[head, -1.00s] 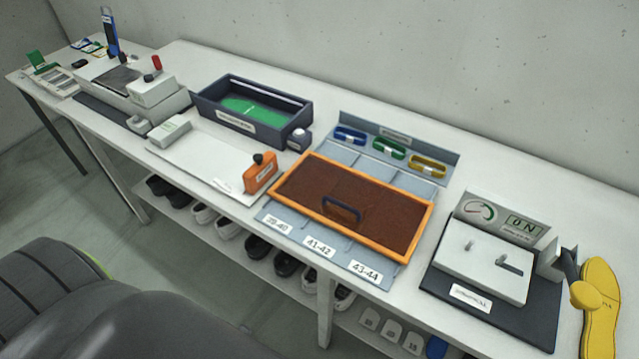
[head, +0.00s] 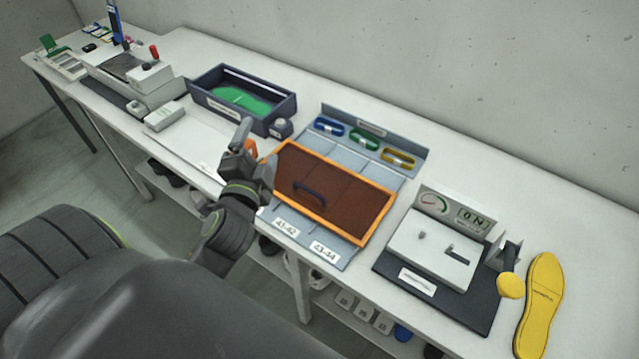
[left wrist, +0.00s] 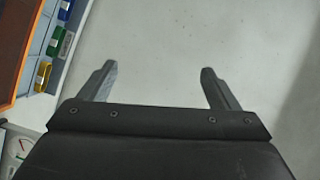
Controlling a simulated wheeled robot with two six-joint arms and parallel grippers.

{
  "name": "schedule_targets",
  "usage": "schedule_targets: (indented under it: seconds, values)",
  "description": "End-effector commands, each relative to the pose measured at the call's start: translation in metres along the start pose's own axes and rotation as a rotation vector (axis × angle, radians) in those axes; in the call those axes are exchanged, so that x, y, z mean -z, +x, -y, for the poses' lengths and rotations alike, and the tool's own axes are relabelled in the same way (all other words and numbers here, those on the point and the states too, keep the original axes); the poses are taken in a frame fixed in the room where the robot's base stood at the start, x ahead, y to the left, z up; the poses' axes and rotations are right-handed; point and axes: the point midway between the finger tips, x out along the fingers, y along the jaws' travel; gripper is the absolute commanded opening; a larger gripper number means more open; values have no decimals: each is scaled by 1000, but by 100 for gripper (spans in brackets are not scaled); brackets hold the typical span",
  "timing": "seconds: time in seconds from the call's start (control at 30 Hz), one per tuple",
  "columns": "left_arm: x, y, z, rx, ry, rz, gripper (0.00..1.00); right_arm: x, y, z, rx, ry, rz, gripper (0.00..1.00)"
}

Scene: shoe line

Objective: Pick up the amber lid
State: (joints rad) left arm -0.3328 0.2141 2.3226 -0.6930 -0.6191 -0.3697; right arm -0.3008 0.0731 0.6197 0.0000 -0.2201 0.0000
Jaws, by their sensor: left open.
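The amber lid (head: 352,196) is a translucent brown panel with an orange frame and a dark handle (head: 310,192). It lies on the blue-grey sorting tray (head: 318,153) in the head view. Part of it shows at the left edge of the left wrist view (left wrist: 14,48). My left gripper (head: 245,138) is raised near the lid's left end in the head view, empty and apart from the handle. In the left wrist view its two fingers (left wrist: 158,84) are spread with nothing between them. My right gripper is not in view.
Blue, green and yellow clips (head: 364,140) stand behind the lid. A dark box with a green insole (head: 240,100) is at the back left. A press with a gauge (head: 435,245) and a yellow insole (head: 541,300) are at the right. The wall runs behind the table.

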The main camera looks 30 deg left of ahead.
Motion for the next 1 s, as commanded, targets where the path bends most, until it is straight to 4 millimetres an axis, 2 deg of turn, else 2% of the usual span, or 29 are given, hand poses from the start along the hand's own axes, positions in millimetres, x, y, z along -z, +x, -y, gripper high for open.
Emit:
schedule_targets:
  seconds: [0.03,0.13,0.2,0.3,0.37,0.47,0.6,0.77,0.87,1.0]
  values:
    - [17,6,15,74,85,-74,84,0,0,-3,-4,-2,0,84]
    - [54,12,38,223,281,-227,84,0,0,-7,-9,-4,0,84]
    - [83,12,48,330,439,-339,84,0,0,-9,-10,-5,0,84]
    - [124,7,52,477,678,-501,84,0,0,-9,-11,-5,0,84]
    - [146,2,49,561,828,-597,84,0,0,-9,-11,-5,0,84]
    - [177,-7,33,687,1079,-757,84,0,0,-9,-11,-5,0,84]
    - [203,-15,-4,832,1441,-982,84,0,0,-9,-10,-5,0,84]
    - [203,-14,-57,932,1850,-1255,84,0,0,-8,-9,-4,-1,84]
    - [186,-6,-87,945,2096,-1440,84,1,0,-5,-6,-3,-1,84]
    - [145,13,-116,878,2405,-1729,84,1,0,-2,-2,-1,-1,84]
